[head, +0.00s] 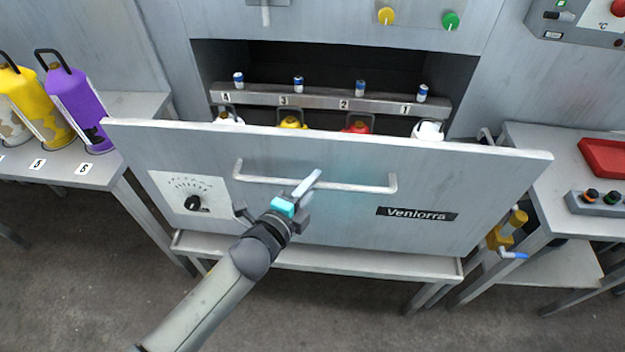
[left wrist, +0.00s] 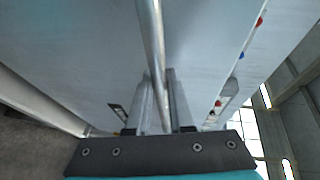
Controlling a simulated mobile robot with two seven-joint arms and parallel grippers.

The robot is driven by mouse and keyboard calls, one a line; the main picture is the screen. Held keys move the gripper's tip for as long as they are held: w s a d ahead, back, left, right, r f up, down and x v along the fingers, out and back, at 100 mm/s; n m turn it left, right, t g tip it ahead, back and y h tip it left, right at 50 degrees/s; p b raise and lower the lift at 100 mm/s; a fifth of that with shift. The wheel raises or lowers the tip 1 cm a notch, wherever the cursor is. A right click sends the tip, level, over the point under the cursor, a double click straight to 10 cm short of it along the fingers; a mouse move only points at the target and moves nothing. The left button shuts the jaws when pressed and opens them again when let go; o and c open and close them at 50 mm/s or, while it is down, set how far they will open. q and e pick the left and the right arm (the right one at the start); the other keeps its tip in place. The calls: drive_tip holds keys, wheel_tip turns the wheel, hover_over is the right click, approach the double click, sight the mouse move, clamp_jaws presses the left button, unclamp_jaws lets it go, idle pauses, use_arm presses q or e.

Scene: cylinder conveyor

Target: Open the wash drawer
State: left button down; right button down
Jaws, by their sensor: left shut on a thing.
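The wash drawer's grey front panel (head: 480,180) stands out from the machine in the head view, with a gap behind its top edge. A long bar handle (head: 355,187) runs across it. My left gripper (head: 306,186) is shut on the handle near its middle. In the left wrist view, the handle bar (left wrist: 151,40) runs between the two fingers of the left gripper (left wrist: 162,100). Tops of several cylinders show behind the panel, among them a red one (head: 357,126) and a white one (head: 428,131); their lower parts are hidden. My right gripper is not in view.
A numbered rail (head: 320,102) crosses the dark opening behind the drawer. A left table (head: 100,176) holds yellow and purple cylinders (head: 75,98). A right table (head: 545,150) carries a red tray (head: 606,157) and a button box (head: 595,203). The floor in front is clear.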

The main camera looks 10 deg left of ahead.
use_arm(q)
drive_tip(key=c, duration=0.8)
unclamp_jaws()
drive_tip(key=v, duration=1.5)
drive_tip(key=shift+p, duration=0.4)
drive_tip(key=shift+s+a+r, duration=0.1)
